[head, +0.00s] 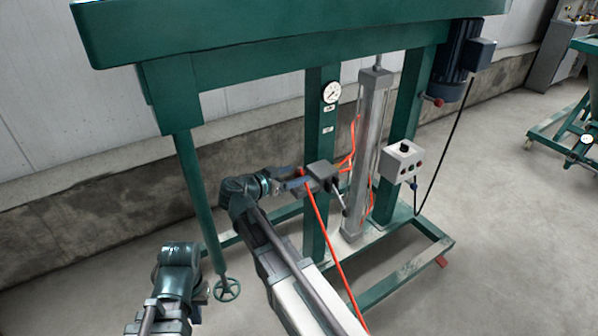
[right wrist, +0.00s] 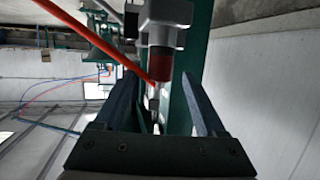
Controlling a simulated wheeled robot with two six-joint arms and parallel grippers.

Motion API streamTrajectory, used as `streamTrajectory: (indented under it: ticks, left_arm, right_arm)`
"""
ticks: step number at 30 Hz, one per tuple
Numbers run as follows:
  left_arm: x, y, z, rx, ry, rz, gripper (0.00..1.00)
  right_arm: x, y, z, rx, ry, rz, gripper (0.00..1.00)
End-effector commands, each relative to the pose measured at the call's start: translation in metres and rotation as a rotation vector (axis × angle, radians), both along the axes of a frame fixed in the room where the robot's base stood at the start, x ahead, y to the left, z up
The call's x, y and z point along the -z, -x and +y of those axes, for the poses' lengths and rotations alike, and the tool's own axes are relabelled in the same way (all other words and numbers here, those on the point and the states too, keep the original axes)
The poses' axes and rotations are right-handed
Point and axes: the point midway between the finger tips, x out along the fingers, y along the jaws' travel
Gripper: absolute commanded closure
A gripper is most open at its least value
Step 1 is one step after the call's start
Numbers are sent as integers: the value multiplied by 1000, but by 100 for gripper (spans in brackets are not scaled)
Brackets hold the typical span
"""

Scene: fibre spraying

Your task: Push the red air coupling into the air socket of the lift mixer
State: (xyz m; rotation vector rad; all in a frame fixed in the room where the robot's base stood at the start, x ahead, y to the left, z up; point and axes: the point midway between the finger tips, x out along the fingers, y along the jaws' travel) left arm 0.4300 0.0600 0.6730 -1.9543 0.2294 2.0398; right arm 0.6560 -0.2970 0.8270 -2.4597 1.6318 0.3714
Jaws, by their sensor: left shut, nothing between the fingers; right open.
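The red air coupling (head: 301,172) is at the lift mixer's post in the head view. In the right wrist view the coupling (right wrist: 160,66) is a dark red cylinder against a grey metal fitting (right wrist: 165,14), apparently the air socket; how deep it sits I cannot tell. My right gripper (head: 298,184) is at the coupling. Its two dark fingers (right wrist: 165,98) are open, one on each side of the coupling, with gaps showing. An orange-red hose (head: 328,240) hangs from the coupling. My left gripper (head: 200,293) is shut and empty at lower left, partly hidden by its own wrist.
The green frame post (head: 315,235) stands beside the coupling, with a gauge (head: 332,92) above. A grey control box (head: 401,161) and a metal column (head: 369,150) stand to the right.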

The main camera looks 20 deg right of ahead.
Motion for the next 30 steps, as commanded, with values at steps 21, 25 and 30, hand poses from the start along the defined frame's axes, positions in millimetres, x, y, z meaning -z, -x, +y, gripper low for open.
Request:
streamTrajectory:
  ticks: [21,25,30]
  left_arm:
    - [-33,0,0,0,0,0,100]
    - [-33,0,0,0,0,0,100]
    - [-33,0,0,0,0,0,100]
  right_arm:
    - [-33,41,97,-1,0,0,27]
    - [-33,42,98,0,0,0,27]
    - [-33,42,98,0,0,0,27]
